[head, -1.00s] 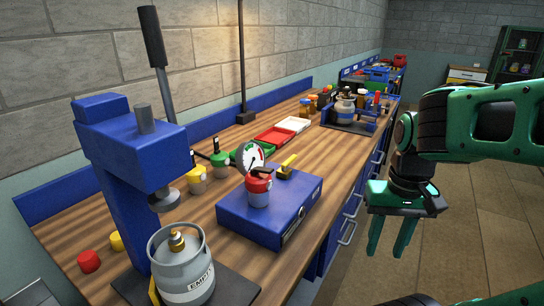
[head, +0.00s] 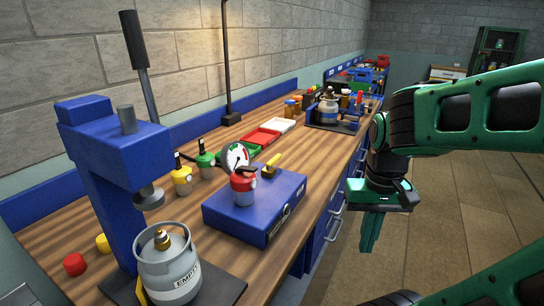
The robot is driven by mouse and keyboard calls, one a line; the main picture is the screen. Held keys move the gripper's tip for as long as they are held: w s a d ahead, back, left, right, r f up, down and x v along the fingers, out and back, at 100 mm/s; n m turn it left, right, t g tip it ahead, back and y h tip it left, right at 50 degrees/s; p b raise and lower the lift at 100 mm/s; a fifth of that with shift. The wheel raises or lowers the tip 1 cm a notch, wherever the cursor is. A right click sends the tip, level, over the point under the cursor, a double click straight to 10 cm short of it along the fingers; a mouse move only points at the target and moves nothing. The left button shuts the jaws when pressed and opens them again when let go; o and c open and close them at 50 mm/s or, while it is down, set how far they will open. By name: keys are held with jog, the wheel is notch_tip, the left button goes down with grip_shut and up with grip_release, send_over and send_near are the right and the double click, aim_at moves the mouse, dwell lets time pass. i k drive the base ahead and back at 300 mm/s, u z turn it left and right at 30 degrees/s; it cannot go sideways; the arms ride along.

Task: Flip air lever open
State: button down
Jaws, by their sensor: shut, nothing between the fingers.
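A small yellow lever (head: 272,162) lies slanted on top of the blue scale box (head: 262,215), near its back edge. It looks like the air lever, but I cannot read a label on it. A red and grey canister (head: 243,190) with a black top stands on the same box, in front of a round dial gauge (head: 235,157). My gripper (head: 370,232) points down beyond the bench's right edge, over the floor. Its green fingers are together and empty. It is to the right of the box and well apart from the lever.
A blue press (head: 115,150) with a long black handle stands at the front left, over a grey gas bottle (head: 170,265). Coloured trays (head: 262,138) and another bottle station lie farther back. The floor right of the bench is clear.

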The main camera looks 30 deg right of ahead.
aim_at(269, 165)
jog(key=k, duration=0.45)
jog(key=u, duration=1.3)
jog(key=k, duration=0.55)
jog(key=z, duration=1.4)
jog(key=i, duration=1)
